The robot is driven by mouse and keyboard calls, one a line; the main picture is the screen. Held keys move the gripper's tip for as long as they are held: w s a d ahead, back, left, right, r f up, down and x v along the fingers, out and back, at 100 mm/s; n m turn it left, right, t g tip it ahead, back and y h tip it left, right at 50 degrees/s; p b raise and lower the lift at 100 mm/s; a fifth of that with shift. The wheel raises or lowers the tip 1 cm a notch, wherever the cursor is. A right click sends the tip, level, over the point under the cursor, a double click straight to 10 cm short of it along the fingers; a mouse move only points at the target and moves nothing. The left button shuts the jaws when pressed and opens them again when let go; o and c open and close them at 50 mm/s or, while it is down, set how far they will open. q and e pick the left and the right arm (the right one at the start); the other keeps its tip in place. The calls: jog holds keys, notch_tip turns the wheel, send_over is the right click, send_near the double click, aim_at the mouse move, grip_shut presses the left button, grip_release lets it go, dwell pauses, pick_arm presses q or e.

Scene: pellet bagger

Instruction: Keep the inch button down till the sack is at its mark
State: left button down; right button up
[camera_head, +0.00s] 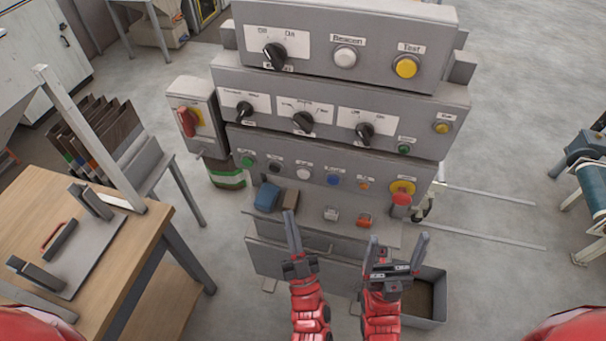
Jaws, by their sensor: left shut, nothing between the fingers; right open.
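The control console stands in front of me in the head view. Its lower panel (290,145) carries a row of buttons: green (249,161), black (275,166), white (303,173), blue (334,180) and orange (364,184). Their labels are too small to read, so I cannot tell which is the inch button. I cannot make out the sack or its mark. My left gripper (291,214) is shut and empty, upright in front of the console's ledge, below the button row. My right gripper (398,239) is open and empty, to its right and lower than the buttons.
A red mushroom button (401,198) sits at the panel's right end. The ledge (345,229) holds a blue item (267,197) and small parts. A grey bin (437,301) stands at lower right. A wooden table (128,247) is at left; open floor lies right.

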pick_arm(q)
jog(key=shift+w, duration=0.1)
jog(key=b, duration=0.3)
send_near(303, 174)
jog(key=w+a+r, duration=0.2)
jog(key=a+r, duration=0.1)
jog(key=r, duration=0.1)
jog(key=shift+w+d+b, duration=0.1)
jog(key=shift+w+b, duration=0.3)
jog(key=shift+w, duration=0.4)
dwell(1.1)
jog(key=shift+w+d+b, duration=0.1)
jog(key=shift+w+b, duration=0.25)
jog(key=shift+w, duration=0.05)
